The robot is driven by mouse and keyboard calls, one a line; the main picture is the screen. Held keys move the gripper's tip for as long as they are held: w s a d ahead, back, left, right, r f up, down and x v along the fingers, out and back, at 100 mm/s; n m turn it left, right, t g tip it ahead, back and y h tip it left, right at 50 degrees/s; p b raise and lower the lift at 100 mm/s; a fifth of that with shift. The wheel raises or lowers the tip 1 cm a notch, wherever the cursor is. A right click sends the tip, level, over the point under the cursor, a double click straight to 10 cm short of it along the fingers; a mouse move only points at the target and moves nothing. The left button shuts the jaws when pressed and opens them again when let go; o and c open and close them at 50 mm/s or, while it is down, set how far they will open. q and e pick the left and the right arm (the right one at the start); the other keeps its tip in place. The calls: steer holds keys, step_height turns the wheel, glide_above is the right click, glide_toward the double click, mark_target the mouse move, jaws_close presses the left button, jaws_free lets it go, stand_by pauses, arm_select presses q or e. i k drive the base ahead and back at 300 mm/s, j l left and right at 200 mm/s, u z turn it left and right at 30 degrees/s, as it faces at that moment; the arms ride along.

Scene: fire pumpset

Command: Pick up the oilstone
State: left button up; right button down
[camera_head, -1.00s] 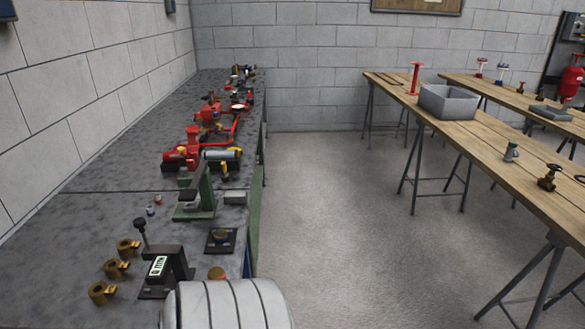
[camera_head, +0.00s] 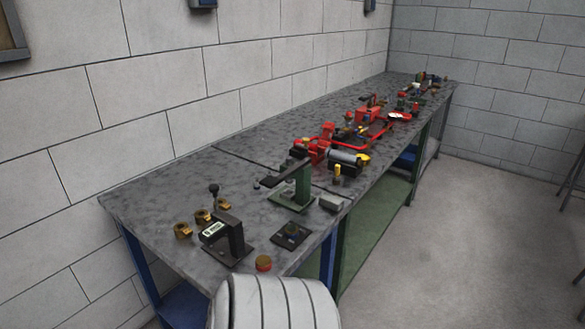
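A small grey rectangular block (camera_head: 331,202), which looks like the oilstone, lies flat on the grey workbench (camera_head: 165,175) near its front edge. It sits just right of the green press-like stand (camera_head: 292,192). It is small in the view, so its surface cannot be made out. Neither of my grippers is in view. A white ribbed part of my own body shows at the bottom edge, well short of the block.
Left of the block are a dark square plate (camera_head: 291,236), a black device with a small display (camera_head: 228,240), a red-brown round piece (camera_head: 263,263) and brass fittings (camera_head: 183,230). Red pump piping (camera_head: 362,137) lies farther back. Open floor (camera_head: 450,220) lies right of the bench.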

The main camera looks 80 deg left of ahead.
mark_target(334, 203)
steer(key=i+u, duration=0.2)
steer(key=u, duration=0.3)
steer(key=i+u, duration=0.2)
steer(key=u, duration=0.3)
steer(key=i+u, duration=0.2)
steer(key=u, duration=0.3)
steer(key=i+l+u, duration=0.15)
steer(key=u, duration=0.35)
